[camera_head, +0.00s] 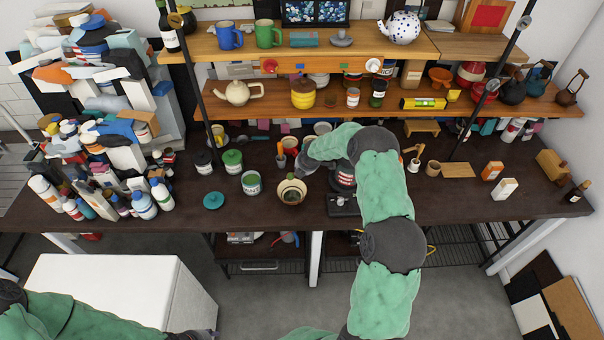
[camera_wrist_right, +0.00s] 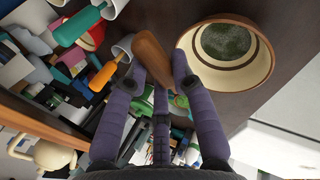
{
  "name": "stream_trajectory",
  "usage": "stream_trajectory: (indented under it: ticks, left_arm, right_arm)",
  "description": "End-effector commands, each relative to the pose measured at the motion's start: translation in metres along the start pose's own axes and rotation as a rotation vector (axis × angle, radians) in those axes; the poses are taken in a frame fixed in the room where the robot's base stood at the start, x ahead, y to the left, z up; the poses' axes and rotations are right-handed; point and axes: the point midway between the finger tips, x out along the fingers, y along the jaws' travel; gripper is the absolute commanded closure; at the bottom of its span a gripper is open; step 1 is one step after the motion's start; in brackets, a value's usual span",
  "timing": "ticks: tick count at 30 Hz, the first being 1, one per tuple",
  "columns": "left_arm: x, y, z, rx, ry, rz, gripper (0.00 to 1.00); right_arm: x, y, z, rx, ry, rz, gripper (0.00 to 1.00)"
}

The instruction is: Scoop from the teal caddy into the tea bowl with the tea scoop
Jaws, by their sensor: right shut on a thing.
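The tea bowl (camera_head: 291,191), cream with a brown band, stands at the front of the counter. In the right wrist view the bowl (camera_wrist_right: 262,70) has dark green contents in its bottom. The open teal caddy (camera_head: 252,184), with a pale label, stands just left of it, and a teal lid (camera_head: 213,201) lies further left. My right gripper (camera_head: 303,164) is just behind the bowl. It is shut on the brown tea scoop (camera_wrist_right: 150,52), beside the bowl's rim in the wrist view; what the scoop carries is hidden. My left gripper (camera_head: 198,335) is barely visible at the bottom edge.
A lidded green tin (camera_head: 232,162) and a dark tin (camera_head: 203,162) stand behind the caddy. A cup with an orange-handled tool (camera_head: 281,152) is close to my right gripper. A dark scale-like box (camera_head: 342,205) sits right of the bowl. Bottles crowd the left; shelves hang above.

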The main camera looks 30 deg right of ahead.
Motion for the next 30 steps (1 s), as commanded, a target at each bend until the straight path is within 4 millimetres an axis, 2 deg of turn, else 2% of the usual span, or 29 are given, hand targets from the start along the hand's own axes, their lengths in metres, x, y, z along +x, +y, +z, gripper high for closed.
stream_trajectory:
  ticks: [1, 30]
  left_arm:
    - [0.009, -0.003, 0.0, 0.0, 0.0, 0.0, 0.6]
    - [0.102, -0.036, -0.004, 0.0, 0.0, 0.0, 0.6]
  right_arm:
    - [0.004, -0.002, 0.0, -0.001, -0.001, 0.01, 1.0]
    - [0.004, -0.008, -0.002, -0.012, -0.015, 0.198, 1.0]
